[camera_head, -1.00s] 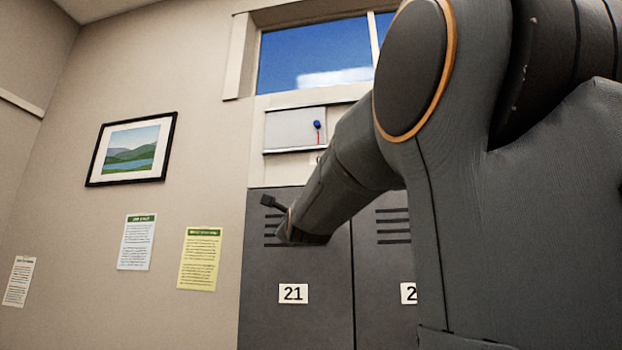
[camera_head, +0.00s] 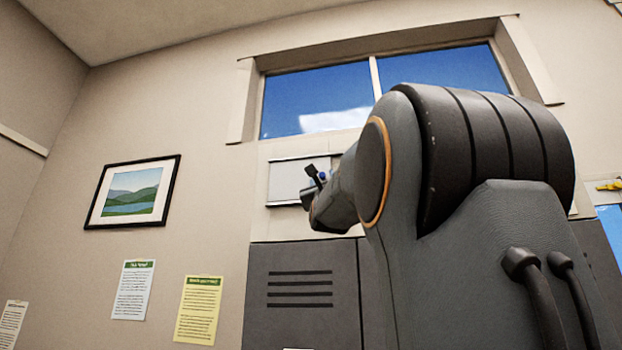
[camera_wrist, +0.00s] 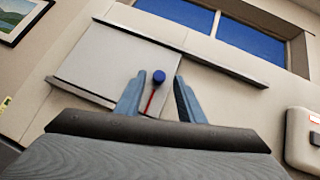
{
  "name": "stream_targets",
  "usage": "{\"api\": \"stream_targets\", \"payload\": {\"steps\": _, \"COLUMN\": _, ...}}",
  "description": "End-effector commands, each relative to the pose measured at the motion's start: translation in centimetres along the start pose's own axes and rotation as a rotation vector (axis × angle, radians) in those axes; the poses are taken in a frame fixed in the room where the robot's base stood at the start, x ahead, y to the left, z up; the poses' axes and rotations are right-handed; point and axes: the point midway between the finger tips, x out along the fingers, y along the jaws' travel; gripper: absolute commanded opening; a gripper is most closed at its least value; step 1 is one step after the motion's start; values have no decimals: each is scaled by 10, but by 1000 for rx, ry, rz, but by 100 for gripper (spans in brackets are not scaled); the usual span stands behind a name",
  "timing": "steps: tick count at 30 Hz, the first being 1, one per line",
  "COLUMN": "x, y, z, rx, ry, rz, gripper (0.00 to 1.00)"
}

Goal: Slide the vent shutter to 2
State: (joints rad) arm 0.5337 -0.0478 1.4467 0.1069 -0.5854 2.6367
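The vent shutter (camera_head: 288,178) is a pale flat panel on the wall below the window, left of my gripper in the head view. In the wrist view the shutter (camera_wrist: 105,62) sits at the left part of a rail (camera_wrist: 215,66). It has a round blue knob (camera_wrist: 158,77) near its right edge, with a thin red pointer below. My gripper (camera_wrist: 159,82) is open, its two blue-grey fingers apart on either side of the knob in the picture. Whether they touch it I cannot tell. In the head view my gripper (camera_head: 312,188) partly covers the shutter. No position marks are readable.
Dark lockers (camera_head: 300,285) stand below the shutter. The window (camera_head: 315,95) is above. A framed picture (camera_head: 132,193) and paper notices (camera_head: 198,310) are on the left wall. A pale box (camera_wrist: 302,140) is at the right in the wrist view.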

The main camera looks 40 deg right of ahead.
Motion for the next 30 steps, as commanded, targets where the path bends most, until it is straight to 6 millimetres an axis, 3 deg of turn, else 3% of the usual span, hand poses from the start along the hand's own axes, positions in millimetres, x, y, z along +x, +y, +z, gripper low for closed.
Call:
{"api": "stream_targets", "payload": {"steps": 6, "x": 13, "y": 2, "z": 1, "rx": 1, "ry": 0, "rz": 2, "gripper": 35}}
{"api": "stream_targets", "payload": {"steps": 15, "x": 13, "y": 2, "z": 0, "rx": 1, "ry": 0, "rz": 2, "gripper": 35}}
{"api": "stream_targets", "payload": {"steps": 21, "x": 13, "y": 2, "z": 0, "rx": 1, "ry": 0, "rz": 2, "gripper": 2}}
{"api": "stream_targets", "payload": {"steps": 30, "x": 16, "y": 4, "z": -2, "rx": 1, "ry": 1, "rz": 3, "gripper": 0}}
